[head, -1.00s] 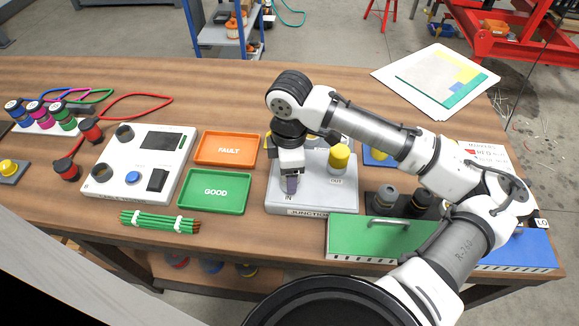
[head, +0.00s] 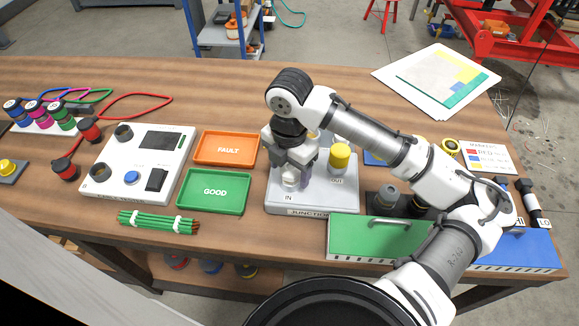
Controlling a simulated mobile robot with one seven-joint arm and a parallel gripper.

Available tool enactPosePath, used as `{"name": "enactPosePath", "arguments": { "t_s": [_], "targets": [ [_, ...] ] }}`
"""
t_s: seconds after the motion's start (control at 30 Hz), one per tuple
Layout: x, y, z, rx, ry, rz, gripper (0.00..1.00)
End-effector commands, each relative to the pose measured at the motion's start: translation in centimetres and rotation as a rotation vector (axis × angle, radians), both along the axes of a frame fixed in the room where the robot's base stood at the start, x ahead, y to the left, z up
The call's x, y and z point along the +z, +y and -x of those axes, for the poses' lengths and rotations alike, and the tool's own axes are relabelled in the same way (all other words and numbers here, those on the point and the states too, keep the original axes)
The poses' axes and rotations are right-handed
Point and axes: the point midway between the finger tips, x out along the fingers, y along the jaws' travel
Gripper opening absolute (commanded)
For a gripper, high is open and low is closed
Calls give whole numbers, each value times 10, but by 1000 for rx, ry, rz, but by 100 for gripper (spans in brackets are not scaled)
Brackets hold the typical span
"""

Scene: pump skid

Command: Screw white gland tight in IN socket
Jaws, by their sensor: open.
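The white gland (head: 291,180) stands upright at the IN socket of the grey junction box (head: 325,202), just behind the IN label. How deep its thread sits cannot be seen. My gripper (head: 292,174) points down over the gland, with its fingers open to either side of it. Whether a finger touches the gland cannot be told. The gripper body hides the gland's upper part and the back of the box. A yellow gland (head: 340,157) stands at the OUT socket to the right.
Orange FAULT (head: 225,148) and green GOOD (head: 214,191) trays lie left of the box. A green case (head: 370,238) with a handle stands close in front on the right. Dark holders with a grey gland (head: 387,197) are right of the box, under my arm.

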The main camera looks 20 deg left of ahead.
Motion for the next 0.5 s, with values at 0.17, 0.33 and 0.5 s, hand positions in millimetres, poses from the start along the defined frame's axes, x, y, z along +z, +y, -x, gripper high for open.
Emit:
{"name": "enactPosePath", "arguments": {
  "t_s": [0.17,0.33,0.5],
  "targets": [
    [0,0,0,-2,0,0,55],
    [0,0,0,-3,0,0,32],
    [1,0,0,-13,1,-1,21]
  ]
}}
